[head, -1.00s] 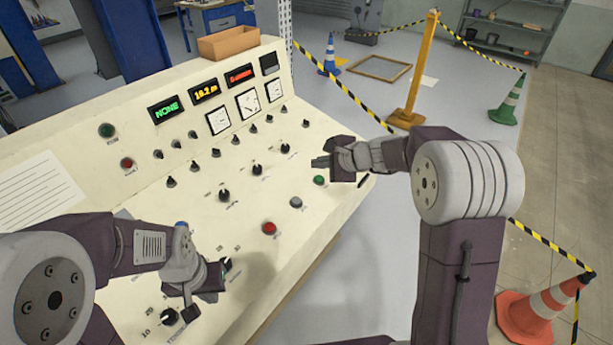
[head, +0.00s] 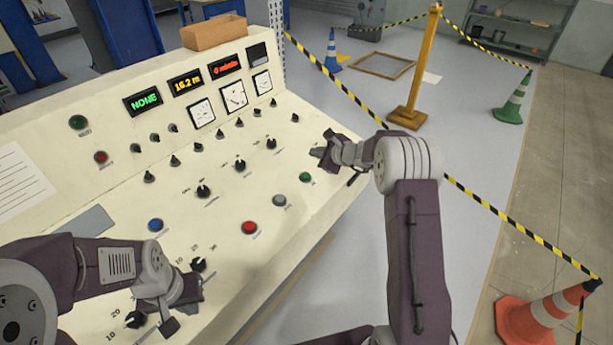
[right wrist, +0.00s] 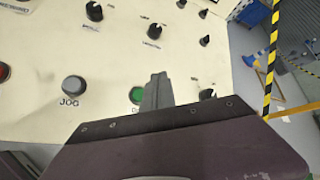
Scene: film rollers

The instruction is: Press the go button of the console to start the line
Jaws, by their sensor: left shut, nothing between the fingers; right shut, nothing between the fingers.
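The console (head: 130,195) is a cream sloped panel with knobs and buttons. Its green button (head: 305,177) is near the right edge of the panel, below and left of my right gripper (head: 318,153). In the right wrist view the green button (right wrist: 136,95) is partly hidden by the shut fingers (right wrist: 157,82); its label is mostly covered. The right gripper is empty, and whether it touches the panel cannot be told. My left gripper (head: 171,324) is shut and empty over the lower left of the console, near a numbered black knob (head: 135,319).
A grey JOG button (head: 279,201), also in the right wrist view (right wrist: 73,86), lies beside the green one. A red button (head: 249,228) and a blue button (head: 155,225) are further left. Knobs stand around.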

